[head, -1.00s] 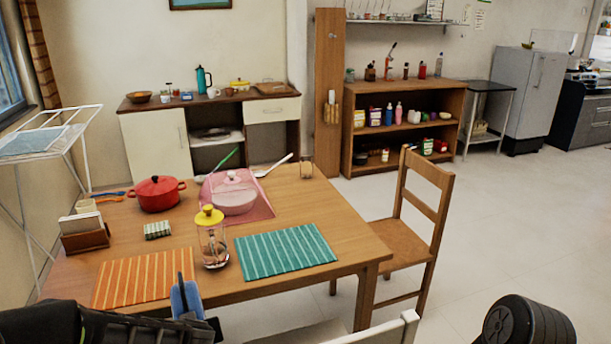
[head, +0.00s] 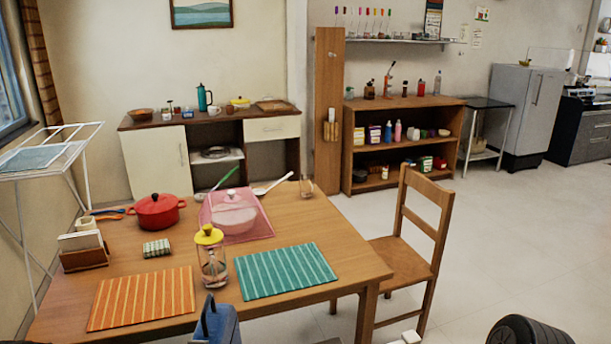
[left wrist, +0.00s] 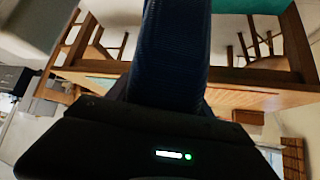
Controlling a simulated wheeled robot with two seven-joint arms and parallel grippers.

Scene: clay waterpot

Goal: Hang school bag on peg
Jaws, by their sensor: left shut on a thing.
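The blue school bag (head: 222,325) shows at the bottom edge of the head view, in front of the near edge of the table; only its upper part is in view. In the left wrist view its dark blue fabric (left wrist: 176,45) rises from my left gripper (left wrist: 170,98), which is shut on it. The fingertips are hidden there. A tall wooden panel (head: 327,90) stands at the back; a small pale spot near its top is too small to tell as a peg. My right gripper is out of view.
The wooden table (head: 330,215) holds a red pot (head: 157,210), a yellow-lidded jar (head: 212,265) and placemats. A wooden chair (head: 420,240) stands at its right. A shelf unit (head: 405,140) adjoins the panel.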

